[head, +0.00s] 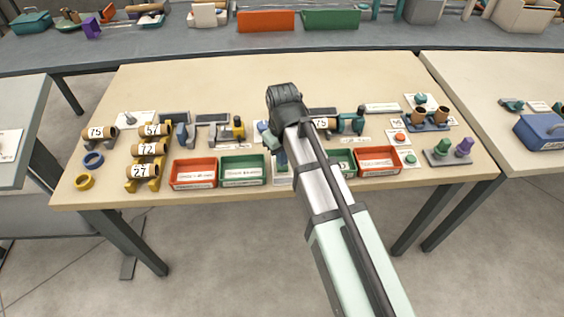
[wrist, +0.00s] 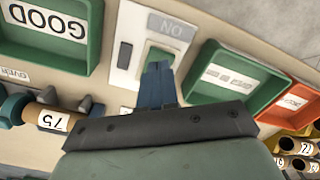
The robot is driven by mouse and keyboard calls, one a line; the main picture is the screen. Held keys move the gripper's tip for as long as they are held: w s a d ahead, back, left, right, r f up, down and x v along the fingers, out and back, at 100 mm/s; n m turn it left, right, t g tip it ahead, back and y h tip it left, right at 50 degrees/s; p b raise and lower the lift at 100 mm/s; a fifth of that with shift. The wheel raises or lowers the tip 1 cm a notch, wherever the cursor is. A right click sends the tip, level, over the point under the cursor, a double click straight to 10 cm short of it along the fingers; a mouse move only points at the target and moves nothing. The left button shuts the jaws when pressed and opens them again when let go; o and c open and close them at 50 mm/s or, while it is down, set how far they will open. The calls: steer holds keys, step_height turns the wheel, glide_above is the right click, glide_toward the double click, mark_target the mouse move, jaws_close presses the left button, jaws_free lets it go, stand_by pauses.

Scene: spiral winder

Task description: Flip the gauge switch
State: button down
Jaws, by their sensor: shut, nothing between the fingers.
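A pale switch plate (wrist: 172,28) lies between two green bins in the wrist view, with upside-down lettering that looks like "ON". A green switch piece (wrist: 160,56) sits in its recess, partly covered by my fingers. My gripper (wrist: 158,68) is shut and empty, its blue-grey fingertips over the green piece; I cannot tell whether they touch it. In the head view my gripper (head: 281,160) is low over the table's middle, and my arm hides most of this plate (head: 283,179). No gauge name is readable on it.
Green bins (head: 242,157) (wrist: 97,45) flank the plate closely. Red bins (head: 194,160) (head: 378,149) stand outside them. A tube marked 75 (wrist: 52,120) lies in a holder behind. The table's front strip (head: 230,192) is clear.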

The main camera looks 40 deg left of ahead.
steer(key=shift+f, duration=0.95)
stand_by(1.1)
steer(key=shift+r, duration=3.5)
